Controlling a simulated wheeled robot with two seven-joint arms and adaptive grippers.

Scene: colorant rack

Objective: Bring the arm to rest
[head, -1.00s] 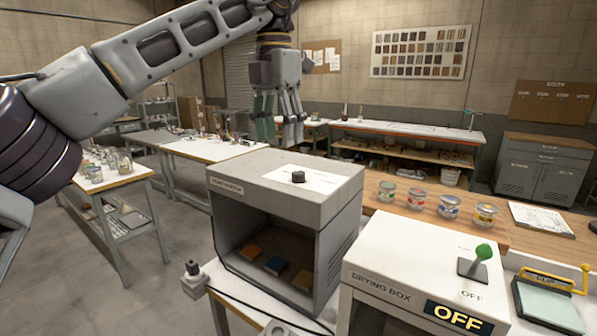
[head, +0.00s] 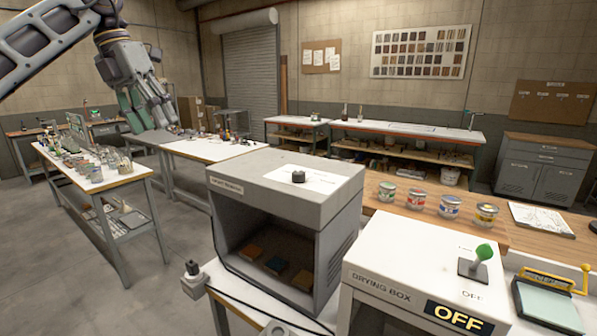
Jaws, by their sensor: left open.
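My left gripper (head: 150,118) is at the upper left of the head view, fingers pointing down. It is open, and nothing shows between its fingers. It hangs in the air and overlaps the tables behind it in the picture. It is apart from the grey light booth (head: 290,200), to its left. My right gripper is out of view.
The light booth holds several small coloured samples. The drying box (head: 385,258) at the lower right reads OFF and has a green-knobbed lever (head: 482,255). Several paint cans (head: 418,199) stand on the wooden counter. A shelf table (head: 95,180) with jars is at the left.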

